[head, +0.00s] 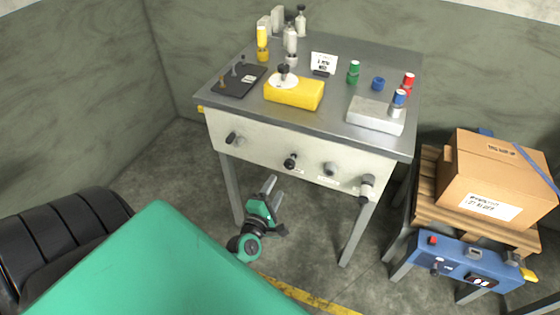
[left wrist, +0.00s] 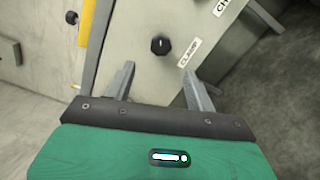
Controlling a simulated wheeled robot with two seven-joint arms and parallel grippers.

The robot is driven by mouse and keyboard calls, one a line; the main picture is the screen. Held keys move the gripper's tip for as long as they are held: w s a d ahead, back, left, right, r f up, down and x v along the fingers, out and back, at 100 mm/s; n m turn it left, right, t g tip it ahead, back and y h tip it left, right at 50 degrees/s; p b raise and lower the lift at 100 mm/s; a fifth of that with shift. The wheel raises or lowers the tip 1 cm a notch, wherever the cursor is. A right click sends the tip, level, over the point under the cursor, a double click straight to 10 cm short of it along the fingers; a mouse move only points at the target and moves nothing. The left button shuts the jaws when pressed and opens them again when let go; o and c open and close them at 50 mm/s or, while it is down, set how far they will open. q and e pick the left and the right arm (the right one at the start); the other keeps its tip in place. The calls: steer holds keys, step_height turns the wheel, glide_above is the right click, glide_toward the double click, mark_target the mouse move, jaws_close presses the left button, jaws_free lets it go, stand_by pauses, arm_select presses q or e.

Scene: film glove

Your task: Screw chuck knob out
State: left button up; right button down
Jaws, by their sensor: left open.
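The workbench's pale front panel (head: 262,152) carries a row of knobs in the head view: a dark left knob (head: 231,138), a black knob (head: 290,161), a grey knob (head: 330,169) and a larger grey fitting (head: 366,187). Their labels are too small to read there. In the left wrist view, a black knob (left wrist: 161,45) sits beside a "CLAMP" label (left wrist: 188,52). A cut-off label starting "CH" (left wrist: 222,6) shows at the top; I cannot tell which knob it marks. My left gripper (head: 275,188) is open and empty, below the panel. Its fingers (left wrist: 158,82) point toward the panel, apart from the black knob.
The benchtop (head: 335,85) holds a yellow block (head: 305,95), a grey box (head: 375,115), a dark plate (head: 238,82) and several small bottles. At right, a cardboard box (head: 480,175) rests on a pallet (head: 428,200) behind a blue unit (head: 460,262).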

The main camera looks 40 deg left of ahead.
arm_select(q)
steer(key=shift+v, duration=0.8)
